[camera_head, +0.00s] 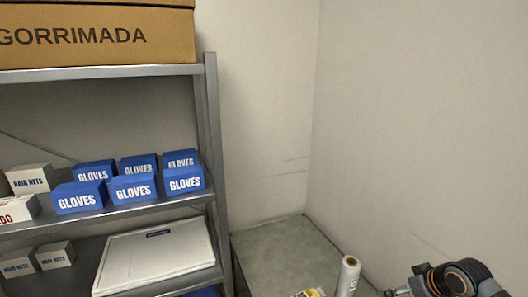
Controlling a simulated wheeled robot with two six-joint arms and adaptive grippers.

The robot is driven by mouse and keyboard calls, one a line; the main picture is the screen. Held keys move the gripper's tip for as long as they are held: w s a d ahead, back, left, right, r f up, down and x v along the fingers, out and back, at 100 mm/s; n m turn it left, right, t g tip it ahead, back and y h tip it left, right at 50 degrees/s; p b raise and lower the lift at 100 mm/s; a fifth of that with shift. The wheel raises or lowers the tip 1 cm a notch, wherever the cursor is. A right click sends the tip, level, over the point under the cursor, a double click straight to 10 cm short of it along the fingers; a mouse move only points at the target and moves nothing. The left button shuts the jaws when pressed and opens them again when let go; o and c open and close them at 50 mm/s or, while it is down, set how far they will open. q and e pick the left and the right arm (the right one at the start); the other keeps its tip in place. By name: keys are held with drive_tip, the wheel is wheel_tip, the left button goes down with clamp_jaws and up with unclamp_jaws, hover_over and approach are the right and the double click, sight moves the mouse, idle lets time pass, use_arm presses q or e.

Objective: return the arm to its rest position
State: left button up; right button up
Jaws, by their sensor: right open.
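My right arm shows at the bottom right corner of the head view, with a dark round joint and the grey right gripper (397,291) at its left end. The gripper is open, and most of it is cut off by the lower edge. It is to the right of a white roll (348,275) and apart from it as far as I can see. My left gripper is not in view.
A metal shelf unit (212,140) on the left holds blue glove boxes (131,187), hair net boxes (28,179), a white flat case (155,258) and a cardboard box (100,38). A grey surface (285,255) fills the corner. A yellow-labelled item (309,293) shows at the bottom edge.

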drive_tip(key=s+a+f+n+g, duration=0.1)
drive_tip(key=s+a+f, duration=0.5)
drive_tip(key=a+f, duration=0.15)
drive_tip(key=s+a+f+m+g+h, duration=0.1)
drive_tip(key=s+a, duration=0.3)
drive_tip(key=s, duration=0.4)
drive_tip(key=s+a+f+m+g+h, duration=0.1)
drive_tip(key=s+a, duration=0.2)
drive_tip(key=s, duration=0.5)
drive_tip(key=s+d+f+b, duration=0.1)
drive_tip(key=f+b, duration=0.1)
drive_tip(key=f, duration=1)
drive_tip(key=s+d+f+g+b, duration=0.1)
drive_tip(key=f+b, duration=0.2)
drive_tip(key=f, duration=0.8)
drive_tip(key=s+d+f+b, duration=0.1)
drive_tip(key=s+f+b, duration=0.1)
drive_tip(key=f, duration=1)
use_arm(q)
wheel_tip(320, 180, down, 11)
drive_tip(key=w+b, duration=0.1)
drive_tip(key=b, duration=0.3)
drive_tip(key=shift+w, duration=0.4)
use_arm(e)
drive_tip(key=s+d+f+g, duration=0.1)
drive_tip(key=s+f, duration=1.6)
drive_tip(key=f, duration=0.1)
drive_tip(key=shift+s+f+m, duration=0.15)
drive_tip(key=shift+f+m, duration=0.05)
drive_tip(key=shift+m, duration=0.2)
